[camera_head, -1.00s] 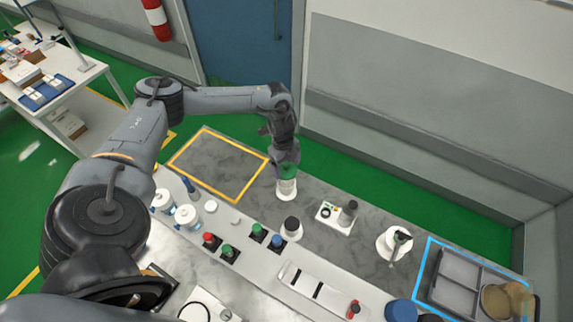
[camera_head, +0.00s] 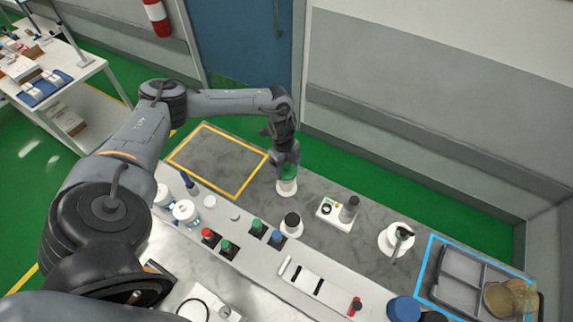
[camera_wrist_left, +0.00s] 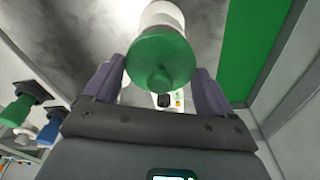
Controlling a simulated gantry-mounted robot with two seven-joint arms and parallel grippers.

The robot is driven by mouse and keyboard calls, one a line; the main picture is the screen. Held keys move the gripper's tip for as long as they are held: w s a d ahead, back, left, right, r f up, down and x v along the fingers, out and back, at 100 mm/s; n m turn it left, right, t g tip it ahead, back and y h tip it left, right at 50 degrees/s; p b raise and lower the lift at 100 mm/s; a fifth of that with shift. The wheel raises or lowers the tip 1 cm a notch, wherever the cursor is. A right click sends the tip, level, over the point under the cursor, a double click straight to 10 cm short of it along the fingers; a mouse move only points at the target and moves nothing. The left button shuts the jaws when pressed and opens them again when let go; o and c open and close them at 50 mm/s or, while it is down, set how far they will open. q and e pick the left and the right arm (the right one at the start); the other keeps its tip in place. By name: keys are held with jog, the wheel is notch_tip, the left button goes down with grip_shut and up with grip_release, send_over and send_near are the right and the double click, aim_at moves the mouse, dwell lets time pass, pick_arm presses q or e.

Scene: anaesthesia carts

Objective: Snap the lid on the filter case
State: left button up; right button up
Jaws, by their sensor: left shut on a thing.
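My left gripper (camera_head: 287,164) points down over the counter behind the white shelf. It is shut on a green knobbed lid (camera_head: 287,172), which fills the space between the fingers in the left wrist view (camera_wrist_left: 161,61). A white round case (camera_head: 287,188) is directly below the lid, and its white wall also shows beyond the lid in the wrist view (camera_wrist_left: 163,14). The lid lines up roughly with the case; I cannot tell whether it is fully seated. The fingers hide part of the lid in the head view. My right gripper is not in view.
A black-topped white pot (camera_head: 292,221), a small white tray (camera_head: 337,213) and a white dish (camera_head: 396,240) stand nearby. A grey divided tray (camera_head: 440,277) lies inside a blue outline at right. The yellow-outlined area (camera_head: 217,160) at left is empty.

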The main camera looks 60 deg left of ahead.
aim_at(286, 172)
pick_arm(q)
jog(key=shift+f+b, duration=0.6)
jog(key=shift+f, duration=0.9)
jog(key=shift+f, duration=0.1)
dwell(0.3)
jog(key=shift+f, duration=0.6)
dwell(0.7)
jog(key=o, duration=0.8)
jog(key=shift+r, duration=0.2)
